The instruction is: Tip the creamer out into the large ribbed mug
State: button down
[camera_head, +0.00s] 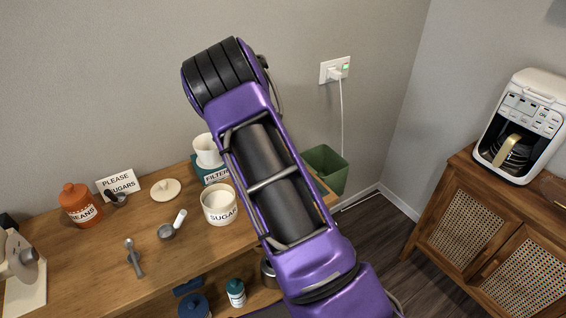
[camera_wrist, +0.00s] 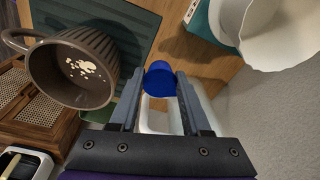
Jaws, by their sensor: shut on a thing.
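The large ribbed mug (camera_wrist: 72,66) is dark brown and lies left of my gripper in the wrist view, its open mouth facing the camera. Several white spots or clumps show inside it. My gripper (camera_wrist: 160,76) is shut on a blue object (camera_wrist: 161,82), which I take for the creamer; it shows between the fingertips, with a pale area below it. The blue object is beside the mug's rim in the picture, apart from it. How far it is tipped and what it holds cannot be told. In the head view my arm hides the gripper, creamer and mug.
A dark green ribbed mat (camera_wrist: 112,22) shows near the mug. On the wooden counter (camera_head: 95,262) stand a sugar crock (camera_head: 219,206), a filter box (camera_head: 215,175) with a white cup-like piece, an orange beans jar (camera_head: 79,203) and scoops. A coffee maker (camera_head: 522,125) stands on the right cabinet.

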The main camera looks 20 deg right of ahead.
jog(key=shift+s+d+r+t+y, duration=0.2)
jog(key=shift+s+d+t+y, duration=0.35)
jog(key=shift+s+t, duration=0.2)
jog(key=shift+s+d+r+t+y, duration=0.3)
jog(key=shift+s+r+t, duration=0.1)
jog(key=shift+r, duration=0.15)
jog(key=shift+s+d+r+t+y, duration=0.25)
jog(key=shift+s+d+r+t, duration=0.15)
jog(key=shift+r, duration=0.2)
jog(key=shift+s+d+r+t+y, duration=0.2)
jog(key=shift+s+r+t+y, duration=0.15)
jog(key=shift+r+t, duration=0.15)
jog(key=shift+m, duration=0.3)
jog(key=shift+s+d+r, duration=0.1)
jog(key=shift+s+d, duration=0.1)
jog(key=shift+s+d+r+t+y, duration=0.1)
jog(key=shift+s+d+t+y, duration=0.5)
jog(key=shift+t, duration=0.25)
jog(key=shift+s+d+r+m+t+y, duration=0.15)
jog(key=shift+s+m+t+y, duration=0.2)
jog(key=shift+t+y, duration=0.5)
jog(key=shift+s+d+r+t+y+b, duration=0.15)
jog(key=shift+t+y+b, duration=0.25)
jog(key=shift+t+b, duration=0.6)
jog(key=shift+s+a+f+t+y+b, duration=0.15)
jog(key=shift+t+y+b, duration=0.4)
jog(key=shift+b, duration=0.65)
dwell(0.5)
